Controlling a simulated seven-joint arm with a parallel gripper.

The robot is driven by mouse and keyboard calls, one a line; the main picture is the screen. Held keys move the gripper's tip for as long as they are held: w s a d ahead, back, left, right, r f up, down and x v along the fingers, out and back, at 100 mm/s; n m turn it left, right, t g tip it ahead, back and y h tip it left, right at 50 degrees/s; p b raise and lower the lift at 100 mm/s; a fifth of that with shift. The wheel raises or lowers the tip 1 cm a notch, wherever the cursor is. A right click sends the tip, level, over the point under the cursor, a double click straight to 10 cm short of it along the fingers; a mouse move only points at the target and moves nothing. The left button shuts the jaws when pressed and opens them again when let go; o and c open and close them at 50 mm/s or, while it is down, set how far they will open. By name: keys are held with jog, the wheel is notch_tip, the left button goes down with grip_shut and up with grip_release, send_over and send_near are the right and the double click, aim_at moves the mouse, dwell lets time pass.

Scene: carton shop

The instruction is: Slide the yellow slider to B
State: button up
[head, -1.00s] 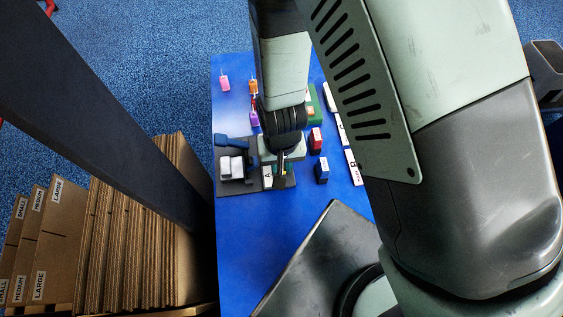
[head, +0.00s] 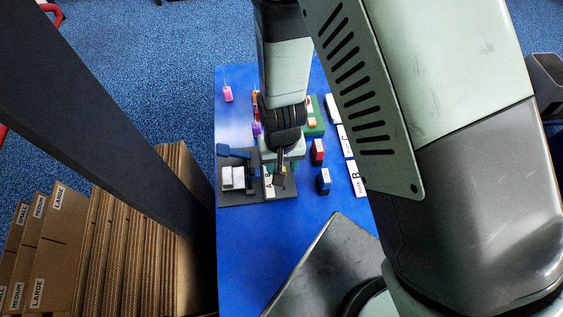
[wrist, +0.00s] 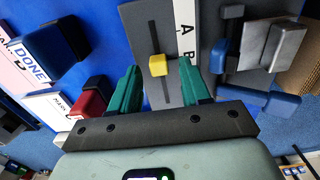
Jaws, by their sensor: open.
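The yellow slider (wrist: 158,65) sits on a dark slot in a grey board (wrist: 136,22) in the wrist view. A white strip (wrist: 184,14) beside the slot carries the letters A and B; the slider stands roughly level with B, which my right finger partly covers. My gripper (wrist: 160,67) is open, its green fingers on either side of the slider in the picture, with no visible contact; the height gap is unclear. In the head view my gripper (head: 281,176) is over the board's right part and the slider is hidden.
Red (head: 317,151) and blue (head: 323,180) stamp-like blocks stand to the right, near white labelled strips (head: 356,178). The blue table (head: 245,240) is clear in front.

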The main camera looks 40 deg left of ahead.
notch_tip(320, 180, up, 10)
jog(key=shift+r, duration=0.2)
dwell(0.5)
jog(key=w+d+r+m+t+y, duration=0.1)
jog(key=w+d+r, duration=0.2)
jog(key=d+r, duration=0.3)
jog(key=w+d+r+m+t, duration=0.15)
jog(key=w+d+r, duration=0.25)
jog(key=r, duration=0.4)
jog(key=w+d+r+m+y, duration=0.1)
jog(key=w+d+r+m, duration=0.15)
jog(key=d+r, duration=0.35)
jog(key=s+d+r+m+t+h, duration=0.1)
jog(key=s+d+r, duration=0.2)
jog(key=d+r, duration=0.2)
jog(key=s+d+r+m+t+h, duration=0.1)
jog(key=s+d+r, duration=0.3)
jog(key=d, duration=0.6)
notch_tip(320, 180, up, 2)
jog(key=shift+s+d+r+m+t, duration=0.35)
jog(key=shift+m+t, duration=0.2)
jog(key=shift+m, duration=0.25)
jog(key=shift+w+f, duration=0.1)
